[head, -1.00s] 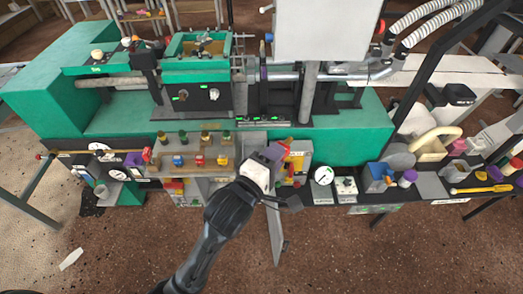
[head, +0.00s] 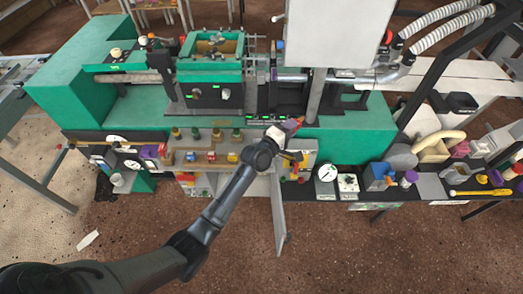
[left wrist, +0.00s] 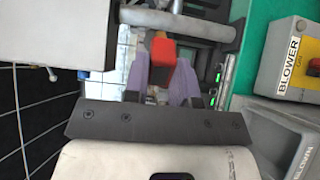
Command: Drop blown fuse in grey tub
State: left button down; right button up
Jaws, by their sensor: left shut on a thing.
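My left gripper (head: 291,124) reaches over the front edge of the green machine bench. In the left wrist view its two purple fingers (left wrist: 158,84) are shut on a red, orange-sided block (left wrist: 162,58), which I take for the fuse. A grey tub (left wrist: 290,140) labelled "BLOWN" is at the lower right of the left wrist view, beside the gripper and partly cut off. My right gripper is not in view.
A grey and yellow "BLOWER" box (left wrist: 290,62) is beyond the tub. An open grey door (head: 279,215) hangs below the panel. A large white cabinet (head: 335,32) stands above right of the gripper.

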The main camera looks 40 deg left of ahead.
pick_arm(q)
jog(key=s+a+f+n+g+y+b, duration=0.1)
jog(key=a+f+n+y+b, duration=0.1)
jog(key=a+f+y, duration=0.1)
jog(key=s+a+f+n+g+y+b, duration=0.1)
jog(key=a+f+n+y+b, duration=0.1)
jog(key=f, duration=0.5)
jog(key=s+a+f+n+g+y+b, duration=0.1)
jog(key=a+f+n+y+b, duration=0.1)
jog(key=a+f+n+y, duration=0.2)
jog(key=shift+s+a+f+y, duration=0.1)
jog(key=shift+a+f+y, duration=0.1)
jog(key=shift+a+y, duration=0.5)
jog(key=shift+a+f+y, duration=0.2)
jog(key=shift+a+y, duration=0.25)
jog(key=shift+y, duration=0.45)
jog(key=shift+g, duration=0.3)
jog(key=c, duration=0.9)
grip_release()
jog(key=shift+o, duration=0.2)
